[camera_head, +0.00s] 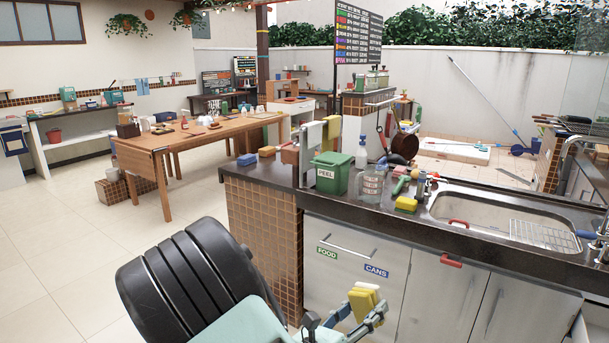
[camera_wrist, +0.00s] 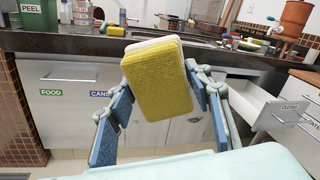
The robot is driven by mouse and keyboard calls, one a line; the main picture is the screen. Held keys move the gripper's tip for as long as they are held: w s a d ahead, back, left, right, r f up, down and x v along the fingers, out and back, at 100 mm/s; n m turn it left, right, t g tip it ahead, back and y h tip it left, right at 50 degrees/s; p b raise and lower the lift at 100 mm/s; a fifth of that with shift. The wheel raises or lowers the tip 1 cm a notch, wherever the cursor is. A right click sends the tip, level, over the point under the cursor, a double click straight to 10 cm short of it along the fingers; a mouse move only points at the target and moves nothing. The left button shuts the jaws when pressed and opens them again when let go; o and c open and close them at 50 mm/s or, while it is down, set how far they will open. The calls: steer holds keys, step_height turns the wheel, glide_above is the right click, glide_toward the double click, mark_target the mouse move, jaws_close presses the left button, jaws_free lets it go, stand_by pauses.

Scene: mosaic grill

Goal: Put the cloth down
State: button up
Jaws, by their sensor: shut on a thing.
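The folded cloth (camera_wrist: 158,88), yellow with a white layer behind it, is held between the fingers of my gripper (camera_wrist: 160,70). It hangs in the air in front of the counter front, apart from the worktop. In the head view the cloth (camera_head: 363,303) and my gripper (camera_head: 362,312) show low in the middle, in front of the cabinet doors. My gripper is shut on the cloth.
The dark worktop (camera_head: 385,214) holds a green PEEL bin (camera_head: 330,178), a glass jar (camera_head: 371,186), a yellow sponge (camera_head: 406,204) and a sink (camera_head: 490,217). Towels (camera_head: 314,138) hang behind the bin. A labelled drawer (camera_wrist: 282,112) stands open at right in the wrist view.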

mark_target(366, 290)
step_height(366, 290, up, 6)
steer(key=n+t+y+p, duration=0.1)
steer(key=n+y+p, duration=0.1)
steer(key=p, duration=0.4)
steer(key=shift+f+t+p, duration=0.15)
steer(key=shift+t+p, duration=0.25)
steer(key=r+y+p, duration=0.1)
steer(key=p, duration=0.1)
steer(key=shift+r+n+t+p, duration=0.2)
steer(key=shift+n+t+p, duration=0.1)
steer(key=shift+n+p, duration=0.1)
steer(key=shift+s+a+r+n+t+y+p, duration=0.25)
steer(key=shift+y+p, duration=0.25)
steer(key=shift+p, duration=0.4)
steer(key=shift+d, duration=0.2)
